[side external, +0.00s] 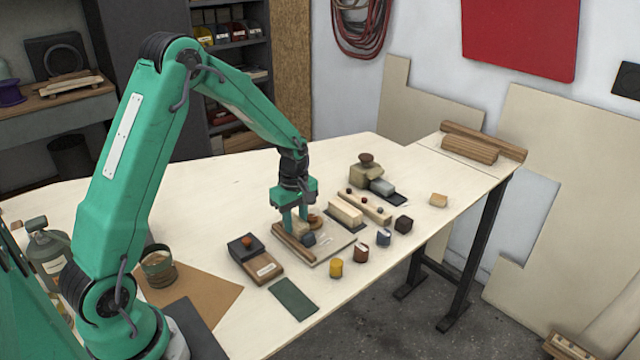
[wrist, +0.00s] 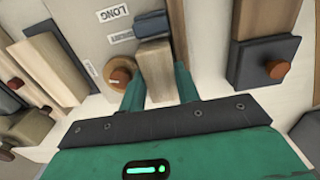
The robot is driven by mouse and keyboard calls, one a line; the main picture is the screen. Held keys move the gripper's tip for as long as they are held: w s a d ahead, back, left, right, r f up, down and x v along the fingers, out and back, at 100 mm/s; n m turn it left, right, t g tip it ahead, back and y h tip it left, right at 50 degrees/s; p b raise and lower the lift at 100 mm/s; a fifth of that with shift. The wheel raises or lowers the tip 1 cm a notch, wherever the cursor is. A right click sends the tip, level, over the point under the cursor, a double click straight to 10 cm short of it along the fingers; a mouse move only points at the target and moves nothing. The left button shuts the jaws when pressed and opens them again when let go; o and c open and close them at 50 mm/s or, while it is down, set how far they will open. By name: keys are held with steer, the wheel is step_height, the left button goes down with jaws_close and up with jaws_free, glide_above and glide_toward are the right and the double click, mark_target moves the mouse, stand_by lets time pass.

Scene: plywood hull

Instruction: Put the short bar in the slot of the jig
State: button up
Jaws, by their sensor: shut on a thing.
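My gripper (side external: 296,222) is low over the jig, fingers pointing down. In the wrist view its fingers (wrist: 160,88) are shut on the sides of a pale wooden short bar (wrist: 157,68). A blue-grey block (wrist: 152,25) is at the bar's far end; I cannot tell whether it is joined to it. The jig (side external: 338,243) is a flat grey plate with a brown wooden rail (side external: 292,244) along one edge. The plate (wrist: 92,22) bears LONG and SHORT labels. The bar lies alongside the rail (wrist: 178,28); whether it is seated in the slot is hidden.
An orange-brown knob (wrist: 120,76) stands close beside the left finger. A dark-topped wooden block (side external: 255,260) is left of the jig. Pale bars (side external: 347,212) and several small pieces, including a yellow one (side external: 336,268), stand to the right. A green mat (side external: 293,298) lies in front.

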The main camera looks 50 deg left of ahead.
mark_target(296, 221)
steer(key=shift+f, duration=0.15)
steer(key=o, duration=0.8)
steer(key=shift+c, duration=0.2)
step_height(296, 221, up, 12)
stand_by(0.3)
steer(key=shift+r, duration=0.2)
stand_by(0.3)
